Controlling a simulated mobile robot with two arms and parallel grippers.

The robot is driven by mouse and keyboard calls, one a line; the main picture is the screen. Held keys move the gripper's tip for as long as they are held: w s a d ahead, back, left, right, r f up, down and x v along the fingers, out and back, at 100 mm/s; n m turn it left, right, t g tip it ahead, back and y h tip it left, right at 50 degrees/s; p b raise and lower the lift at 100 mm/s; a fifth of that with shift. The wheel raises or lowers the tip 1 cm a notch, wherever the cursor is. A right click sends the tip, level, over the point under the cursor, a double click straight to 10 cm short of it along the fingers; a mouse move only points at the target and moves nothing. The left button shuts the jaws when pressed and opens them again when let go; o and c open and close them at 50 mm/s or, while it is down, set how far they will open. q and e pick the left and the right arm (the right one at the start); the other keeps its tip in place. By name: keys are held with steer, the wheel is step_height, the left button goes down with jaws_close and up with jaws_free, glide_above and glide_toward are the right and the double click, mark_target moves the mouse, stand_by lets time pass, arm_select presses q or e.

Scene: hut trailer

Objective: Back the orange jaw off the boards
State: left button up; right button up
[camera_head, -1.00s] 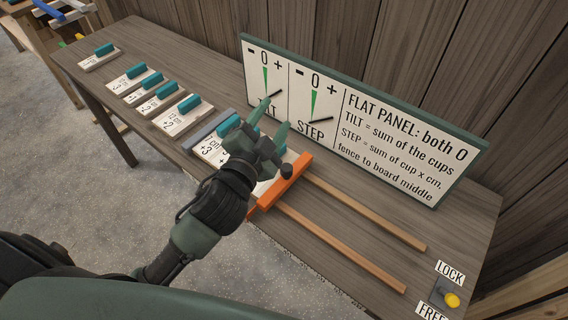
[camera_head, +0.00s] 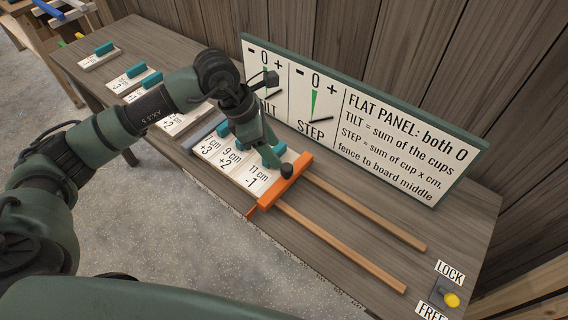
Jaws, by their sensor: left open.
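The orange jaw (camera_head: 266,200) lies across the right end of a row of boards on the bench, with a dark knob (camera_head: 286,170) on it. Wooden rails (camera_head: 340,244) run from it to the right. The white boards (camera_head: 232,171) sit against its left side, marked "+3", "9 cm +2" and "11 cm -1"; no gap shows. A grey fence (camera_head: 190,140) is at their left. My left gripper (camera_head: 275,160) is open, pointing down over the boards close to the knob; its fingertips partly blend with a teal handle, and I cannot tell whether it touches. My right gripper is out of view.
A panel (camera_head: 405,150) with TILT and STEP dials stands along the back; my arm partly covers TILT. A yellow knob (camera_head: 452,300) sits between LOCK and FREE labels at the front right. More teal-handled boards (camera_head: 98,57) lie at the left.

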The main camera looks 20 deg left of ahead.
mark_target(286, 166)
arm_select(q)
steer(key=p+x, duration=0.2)
steer(key=x, duration=0.4)
steer(key=shift+d+f, duration=0.15)
steer(key=shift+f, duration=0.25)
steer(key=shift+w+d+f+p, duration=0.1)
steer(key=shift+d+f+p, duration=0.05)
steer(key=shift+f+p, duration=0.2)
jaws_close()
stand_by(0.8)
